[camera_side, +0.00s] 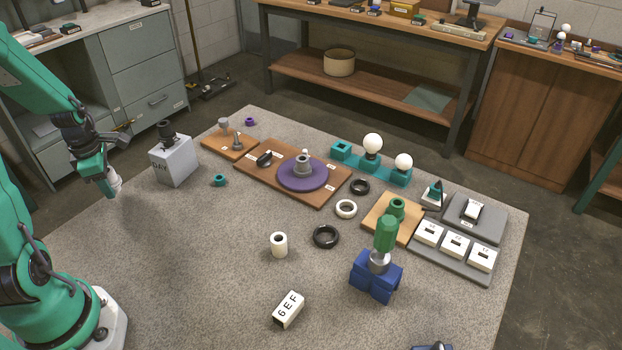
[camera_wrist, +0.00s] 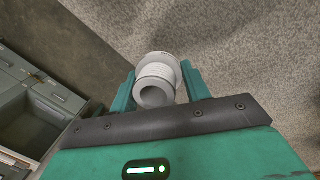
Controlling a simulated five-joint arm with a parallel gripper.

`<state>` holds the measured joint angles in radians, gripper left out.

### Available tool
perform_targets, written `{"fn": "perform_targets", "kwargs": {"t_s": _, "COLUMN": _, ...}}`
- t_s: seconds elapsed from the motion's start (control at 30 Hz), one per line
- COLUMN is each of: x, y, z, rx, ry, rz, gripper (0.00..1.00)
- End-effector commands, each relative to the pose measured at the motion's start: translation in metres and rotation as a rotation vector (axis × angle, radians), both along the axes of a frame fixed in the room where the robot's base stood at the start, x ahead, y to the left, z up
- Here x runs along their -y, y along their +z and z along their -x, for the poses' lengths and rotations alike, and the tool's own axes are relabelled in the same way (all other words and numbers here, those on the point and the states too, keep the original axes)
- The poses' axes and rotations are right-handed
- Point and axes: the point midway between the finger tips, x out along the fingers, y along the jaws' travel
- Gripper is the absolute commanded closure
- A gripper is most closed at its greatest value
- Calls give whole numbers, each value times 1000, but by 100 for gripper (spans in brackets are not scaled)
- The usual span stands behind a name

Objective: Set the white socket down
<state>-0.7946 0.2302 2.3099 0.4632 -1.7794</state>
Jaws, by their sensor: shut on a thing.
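My gripper (camera_side: 111,187) is at the left of the side view, near the left edge of the grey table mat (camera_side: 200,270). It is shut on the white socket (camera_wrist: 158,78), a ringed, hollow piece held between the two green fingers, its round opening facing the wrist camera. In the side view only a small pale part of the socket (camera_side: 116,183) shows at the fingertips. I cannot tell whether the socket touches the mat.
A grey box (camera_side: 174,163) stands to the right of my gripper. Beyond are a small teal ring (camera_side: 219,180) and a wooden board (camera_side: 325,190) with a purple disc. A white cylinder (camera_side: 279,245) and a blue vise (camera_side: 375,279) stand farther right. The front left mat is clear.

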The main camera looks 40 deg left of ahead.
Motion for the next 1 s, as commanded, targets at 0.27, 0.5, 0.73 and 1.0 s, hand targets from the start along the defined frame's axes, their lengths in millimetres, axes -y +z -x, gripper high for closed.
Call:
{"fn": "perform_targets", "kwargs": {"t_s": 0.27, "x": -2, "y": -3, "z": 0, "rx": -1, "ry": 0, "rz": -1, "gripper": 80}}
{"fn": "perform_targets", "kwargs": {"t_s": 0.5, "x": -1, "y": -23, "z": 1, "rx": -3, "ry": 0, "rz": 3, "gripper": 80}}
{"fn": "perform_targets", "kwargs": {"t_s": 0.73, "x": -1, "y": -40, "z": 0, "rx": -1, "ry": 0, "rz": 0, "gripper": 80}}
{"fn": "perform_targets", "kwargs": {"t_s": 1.0, "x": -1, "y": -41, "z": 0, "rx": 0, "ry": 0, "rz": 0, "gripper": 80}}
